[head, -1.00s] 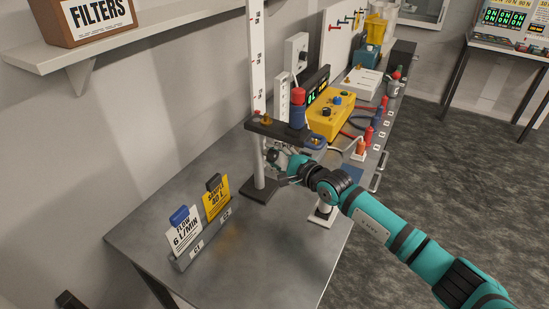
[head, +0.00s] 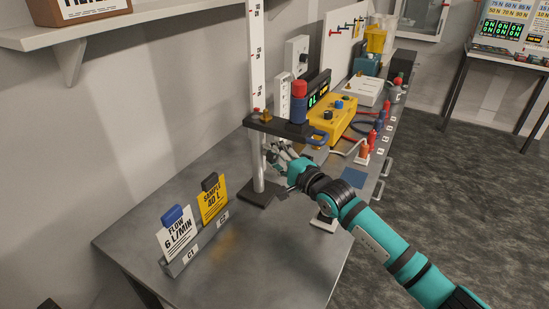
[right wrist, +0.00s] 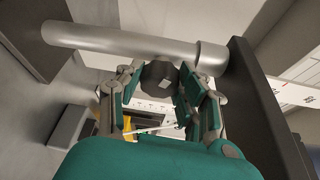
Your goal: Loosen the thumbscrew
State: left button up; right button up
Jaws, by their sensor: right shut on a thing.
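The thumbscrew (right wrist: 160,76) is a dark, faceted knob beside the metal post in the right wrist view. My right gripper (right wrist: 158,84) has one finger on each side of the knob and is shut on it. In the head view my right gripper (head: 274,156) is beside the upright post (head: 258,172), just below the dark shelf arm (head: 279,129). The knob cannot be made out there behind the fingers. My left gripper is not in view.
A yellow box (head: 333,115) and several bottles stand farther back. A card holder (head: 200,245) with white and yellow cards is at the front. The bench top (head: 255,265) is clear at front right.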

jog(key=o, duration=1.2)
jog(key=v, duration=1.2)
jog(key=shift+s, duration=0.1)
